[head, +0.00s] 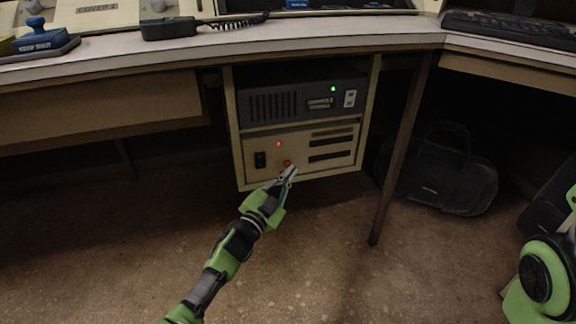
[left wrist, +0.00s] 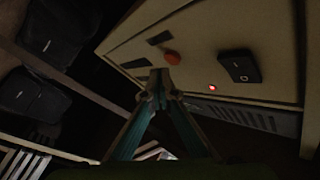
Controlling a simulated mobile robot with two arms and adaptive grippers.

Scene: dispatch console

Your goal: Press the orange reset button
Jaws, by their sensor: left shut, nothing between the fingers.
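The orange reset button (head: 287,163) is a small round knob on the front of the beige lower unit (head: 325,160) under the desk. In the left wrist view the orange button (left wrist: 172,58) sits on the beige panel, just beyond my fingertips. My left gripper (head: 291,172) is shut and empty, its tips right at the button's lower edge in the head view. In the left wrist view the closed fingertips (left wrist: 160,78) appear close to the button; I cannot tell whether they touch it. My right gripper is out of view.
A black rocker switch (head: 260,160) and a lit red lamp (head: 278,144) are left of the button. A dark unit (head: 285,101) with a green light sits above. A table leg (head: 401,150) and black bag (head: 440,180) stand to the right. The floor in front is clear.

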